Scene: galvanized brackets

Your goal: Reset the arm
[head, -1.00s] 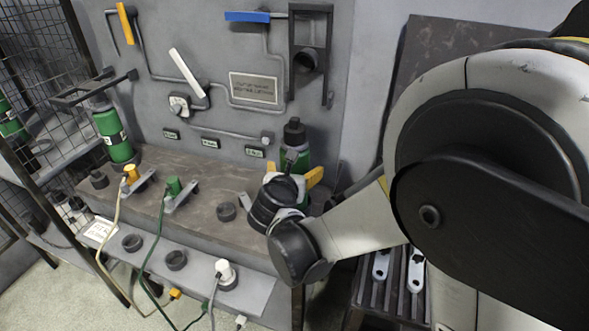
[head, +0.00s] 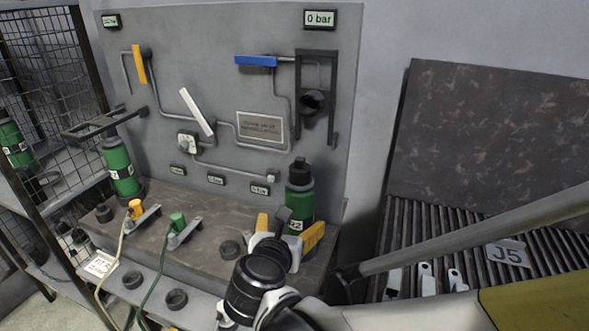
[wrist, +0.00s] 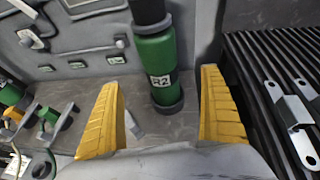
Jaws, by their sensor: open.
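My gripper (head: 285,232) is in the lower middle of the head view, with its yellow fingers spread apart and nothing between them. In the wrist view the two yellow fingers (wrist: 163,120) stand wide on either side of the picture. A green bottle with a black top (head: 300,198) stands upright on the bench just beyond my gripper. In the wrist view this bottle (wrist: 156,62) carries an "R2" label and stands ahead of the fingers, in the gap between them as seen. I see no contact with it.
A panel (head: 225,100) behind the bench carries a yellow lever, a white lever and a blue lever (head: 255,61). Another green bottle (head: 121,170) stands at left. At right, a slatted rack (head: 375,225) holds metal brackets (head: 425,279). A wire mesh (head: 42,75) is at far left.

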